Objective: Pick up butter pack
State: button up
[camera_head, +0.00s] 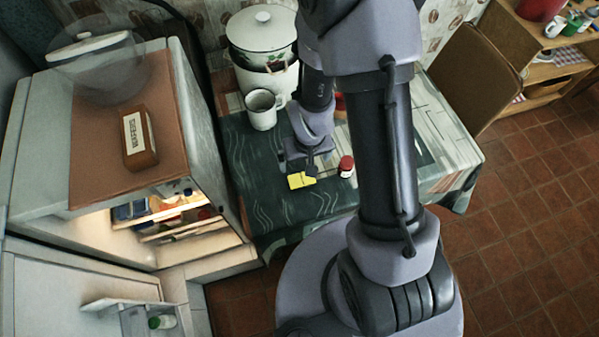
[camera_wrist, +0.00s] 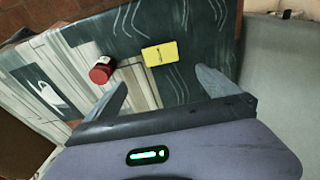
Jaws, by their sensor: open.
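The butter pack (camera_head: 301,180) is a small yellow block with dark print, lying on the green patterned tablecloth. It also shows in the wrist view (camera_wrist: 160,54), beyond the fingertips and roughly between their lines. My gripper (camera_head: 306,166) is over the table close to the pack, and part of it overlaps the pack in the head view. In the wrist view my gripper (camera_wrist: 160,82) has its two fingers spread wide with nothing between them. I cannot tell exactly how high it is above the cloth.
A red-capped jar (camera_head: 346,167) stands just right of the pack; the wrist view shows its red lid (camera_wrist: 101,74). A white mug (camera_head: 262,110) and an enamel pot (camera_head: 262,45) stand farther back. An open fridge (camera_head: 110,235) is at the left, a wooden chair (camera_head: 474,75) at the right.

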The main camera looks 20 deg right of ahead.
jog(key=b, duration=0.6)
send_over(302, 179)
notch_tip(302, 179, down, 9)
jog(key=shift+s+d+r, duration=0.1)
jog(key=shift+d+r, duration=0.05)
jog(key=f+b, duration=0.4)
jog(key=f, duration=0.1)
jog(key=shift+s+a, duration=0.15)
jog(key=shift+a, duration=0.05)
jog(key=shift+f+b, duration=0.2)
jog(key=shift+b, duration=0.15)
jog(key=shift+r, duration=0.25)
jog(key=shift+c, duration=0.2)
jog(key=c, duration=1.6)
